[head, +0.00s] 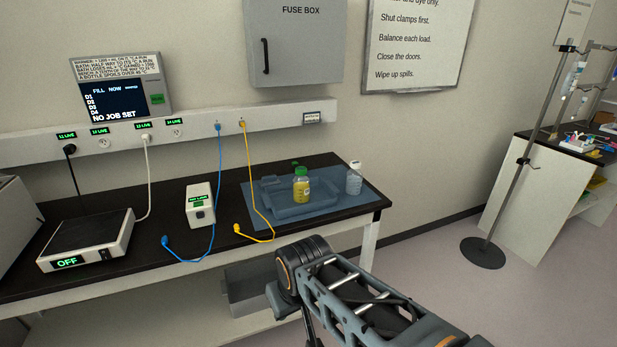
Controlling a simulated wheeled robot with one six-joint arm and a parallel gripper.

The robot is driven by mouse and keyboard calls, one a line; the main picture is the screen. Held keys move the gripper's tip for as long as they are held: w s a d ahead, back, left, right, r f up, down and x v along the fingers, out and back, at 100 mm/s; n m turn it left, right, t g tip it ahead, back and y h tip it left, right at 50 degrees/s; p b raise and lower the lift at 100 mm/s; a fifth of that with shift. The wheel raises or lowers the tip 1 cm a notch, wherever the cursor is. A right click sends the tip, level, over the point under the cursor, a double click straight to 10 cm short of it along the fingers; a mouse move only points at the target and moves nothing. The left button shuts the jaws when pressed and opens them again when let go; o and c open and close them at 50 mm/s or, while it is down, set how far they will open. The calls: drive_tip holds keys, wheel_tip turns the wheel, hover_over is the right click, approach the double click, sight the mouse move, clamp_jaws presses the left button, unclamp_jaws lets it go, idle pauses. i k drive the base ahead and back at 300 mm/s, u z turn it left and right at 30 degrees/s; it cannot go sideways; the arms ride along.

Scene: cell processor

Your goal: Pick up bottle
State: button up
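A bottle of yellow liquid with a green cap (301,189) stands upright at the blue-grey tray (283,212) on the bench. A second bottle, clear with a white cap (354,181), stands upright to its right on the blue mat (364,197). The task does not say which bottle is meant. My arm comes in from the lower right, in front of the bench, apart from both bottles. My gripper is not visible; only arm links show.
The black bench top (340,160) also holds a flat device reading OFF (88,240) and a small white box (200,205). A blue cable (212,235) and a yellow cable (250,190) hang from the wall rail, the yellow one left of the tray. A pole stand (502,190) is at right.

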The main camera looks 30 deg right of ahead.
sight(353, 176)
drive_tip(key=u, duration=0.35)
drive_tip(key=i, duration=0.75)
drive_tip(key=z, duration=0.65)
drive_tip(key=i, duration=0.75)
drive_tip(key=z, duration=0.9)
